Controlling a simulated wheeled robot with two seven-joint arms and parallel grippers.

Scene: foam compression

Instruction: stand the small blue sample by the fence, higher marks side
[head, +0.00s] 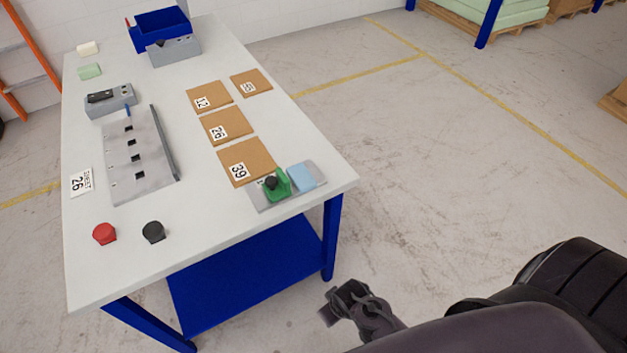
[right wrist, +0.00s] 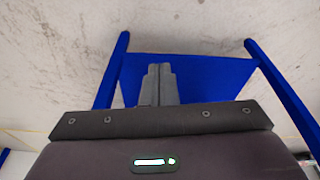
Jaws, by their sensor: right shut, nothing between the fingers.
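The small light blue sample (head: 302,176) lies at the right end of a grey plate (head: 262,200) at the table's near right corner, beside a green holder with a black knob (head: 277,184). The fence (head: 166,143) is a dark bar along the right edge of a grey metal plate (head: 135,182) with several black square marks; any numbers there are too small to read. My right gripper (head: 329,308) is off the table, beyond its near right corner, and apart from the sample. In the right wrist view its fingers (right wrist: 159,69) are together and empty. My left gripper is out of view.
Numbered brown pads (head: 222,127) lie mid-table. Red (head: 104,233) and black (head: 153,232) knobs sit at the near left. A grey device (head: 110,101), green block (head: 90,71), white block (head: 88,48) and blue bin (head: 158,28) are farther back. The blue shelf (head: 245,270) is below.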

